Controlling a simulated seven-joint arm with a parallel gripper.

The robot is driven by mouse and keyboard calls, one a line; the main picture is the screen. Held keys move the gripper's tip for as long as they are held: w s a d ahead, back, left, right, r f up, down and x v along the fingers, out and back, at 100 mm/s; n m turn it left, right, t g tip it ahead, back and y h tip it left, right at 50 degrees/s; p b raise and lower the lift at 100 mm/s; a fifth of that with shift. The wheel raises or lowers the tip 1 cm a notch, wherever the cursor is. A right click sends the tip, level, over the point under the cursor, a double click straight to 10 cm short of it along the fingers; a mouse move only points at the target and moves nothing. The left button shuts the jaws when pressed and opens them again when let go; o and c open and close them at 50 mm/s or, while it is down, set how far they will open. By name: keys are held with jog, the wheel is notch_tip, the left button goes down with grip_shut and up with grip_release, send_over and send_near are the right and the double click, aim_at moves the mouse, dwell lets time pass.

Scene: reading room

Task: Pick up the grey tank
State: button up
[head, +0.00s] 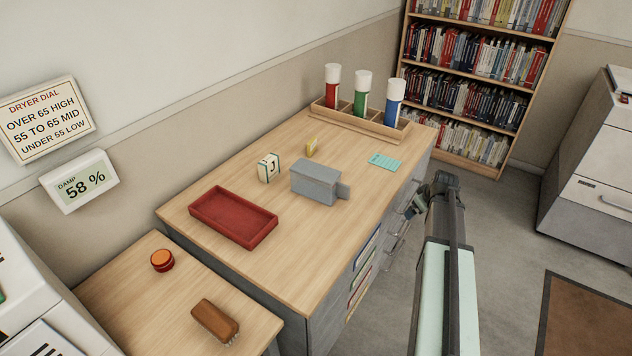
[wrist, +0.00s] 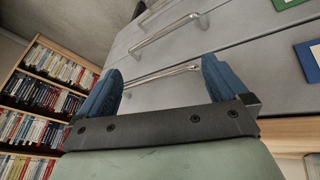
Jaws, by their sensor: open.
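The grey tank (head: 316,182) is a box-shaped thing with a small block at its right end. It stands on the wooden top of the cabinet, near the middle. It does not show in the wrist view. My gripper (head: 412,203) is beyond the cabinet's right edge, to the right of the tank and apart from it. In the wrist view my gripper (wrist: 158,82) has its two blue fingers spread with nothing held between them. Drawer fronts and metal handles show behind them.
A red tray (head: 208,228), a white box (head: 268,168) and a small yellow block (head: 311,148) stand near the tank. A teal card (head: 384,162) lies to its right. A wooden rack (head: 340,123) with red, green and blue tubes is at the back. Drawer handles (wrist: 163,77) stick out.

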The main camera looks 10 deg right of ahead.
jog(key=w+a+r+n+y, duration=0.35)
jog(key=a+r+n, duration=0.35)
jog(key=r, duration=0.5)
jog(key=g, duration=0.2)
send_near(317, 170)
jog(key=shift+m+y, duration=0.4)
jog(key=shift+y, duration=0.05)
jog(key=shift+d+x, duration=0.15)
jog(key=shift+x, duration=3)
jog(key=shift+d+x, duration=0.2)
jog(key=shift+x, duration=2.9)
jog(key=shift+f, duration=0.3)
jog(key=c, duration=1.1)
